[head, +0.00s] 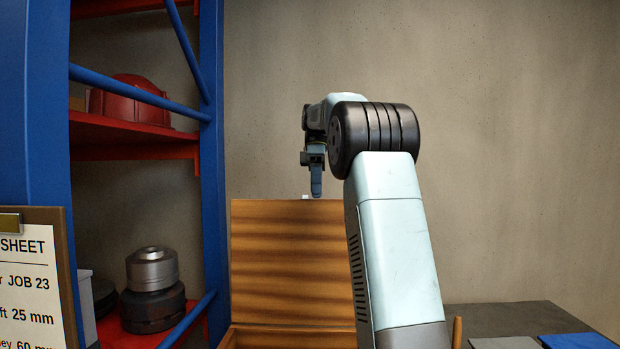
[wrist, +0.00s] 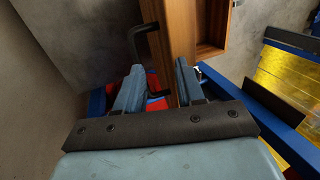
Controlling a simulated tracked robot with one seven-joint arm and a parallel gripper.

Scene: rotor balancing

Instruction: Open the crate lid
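The wooden crate lid (head: 285,262) stands upright, raised at the crate (head: 290,338), whose rim shows at the bottom of the head view. My gripper (head: 315,188) points down just above the lid's top edge. In the wrist view, my gripper (wrist: 158,68) has its two blue fingers spread apart. A wooden part of the lid or crate (wrist: 182,45) runs between and beyond the fingers, with a dark bent handle (wrist: 141,30) on its left side. No grip shows; whether a finger touches the wood I cannot tell. My arm hides the lid's right part.
A blue rack with red shelves (head: 140,135) stands close on the left, holding a red helmet-like object (head: 130,98) and metal discs (head: 152,285). A job sheet board (head: 35,275) is at the far left. A dark table (head: 520,318) lies at the right. The wall behind is bare.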

